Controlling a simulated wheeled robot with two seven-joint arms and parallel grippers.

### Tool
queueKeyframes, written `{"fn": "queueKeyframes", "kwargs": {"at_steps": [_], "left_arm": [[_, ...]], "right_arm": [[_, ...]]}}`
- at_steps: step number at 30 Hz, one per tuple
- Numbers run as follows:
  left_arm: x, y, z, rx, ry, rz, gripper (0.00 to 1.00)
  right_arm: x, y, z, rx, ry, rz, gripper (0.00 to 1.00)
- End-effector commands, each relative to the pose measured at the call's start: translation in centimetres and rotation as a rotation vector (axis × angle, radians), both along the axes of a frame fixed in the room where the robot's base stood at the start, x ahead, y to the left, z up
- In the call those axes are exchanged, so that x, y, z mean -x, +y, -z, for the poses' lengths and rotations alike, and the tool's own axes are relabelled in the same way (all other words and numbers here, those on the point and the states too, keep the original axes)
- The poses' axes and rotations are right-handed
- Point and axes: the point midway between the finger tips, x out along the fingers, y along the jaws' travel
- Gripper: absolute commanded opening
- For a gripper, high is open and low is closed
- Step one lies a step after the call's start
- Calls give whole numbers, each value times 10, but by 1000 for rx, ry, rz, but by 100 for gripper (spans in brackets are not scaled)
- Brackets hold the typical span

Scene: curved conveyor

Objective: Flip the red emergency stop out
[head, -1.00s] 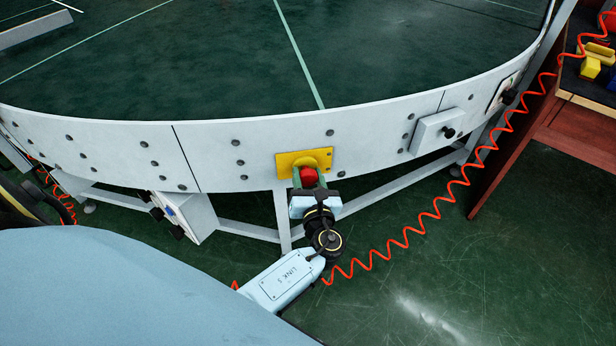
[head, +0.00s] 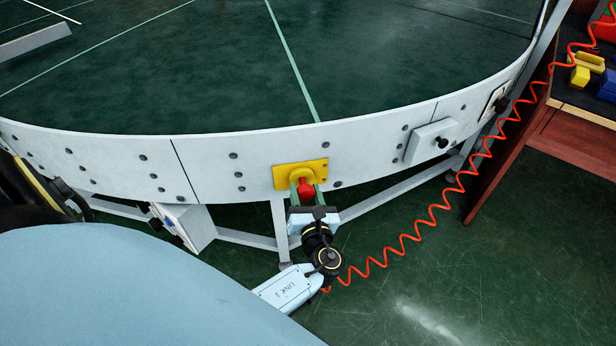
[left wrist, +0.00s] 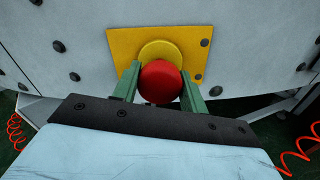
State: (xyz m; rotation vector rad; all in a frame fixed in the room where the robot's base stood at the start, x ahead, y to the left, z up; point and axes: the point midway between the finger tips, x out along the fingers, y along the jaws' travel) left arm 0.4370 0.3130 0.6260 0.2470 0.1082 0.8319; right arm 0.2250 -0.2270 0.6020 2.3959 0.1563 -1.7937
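The red emergency stop (head: 305,189) is a round red knob on a yellow plate (head: 287,177) fixed to the conveyor's pale side wall. In the left wrist view the red knob (left wrist: 160,82) sits in front of a yellow collar on the yellow plate (left wrist: 203,46). My left gripper (head: 307,186) reaches it from below, with one green finger on each side of the knob. In the left wrist view the fingers of my left gripper (left wrist: 160,72) lie close along both sides of the knob; whether they touch it is unclear. My right gripper is not in view.
The curved conveyor (head: 200,70) has a dark green belt, empty near the stop. A grey box with a black knob (head: 430,140) sits on the wall to the right. A coiled red cable (head: 430,218) hangs at right beside a wooden table (head: 575,135).

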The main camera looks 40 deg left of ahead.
Motion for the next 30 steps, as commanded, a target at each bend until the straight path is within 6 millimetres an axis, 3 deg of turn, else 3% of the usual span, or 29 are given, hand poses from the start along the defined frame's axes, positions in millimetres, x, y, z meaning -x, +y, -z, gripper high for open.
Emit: {"fn": "queueKeyframes", "kwargs": {"at_steps": [1,5,16,30], "left_arm": [[2,-4,3,3,7,3,49],[2,-3,3,3,5,3,64],[5,-7,2,4,5,4,64],[69,-77,1,5,8,3,64]], "right_arm": [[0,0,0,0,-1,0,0],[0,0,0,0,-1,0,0],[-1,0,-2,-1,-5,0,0],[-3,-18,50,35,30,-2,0]]}}
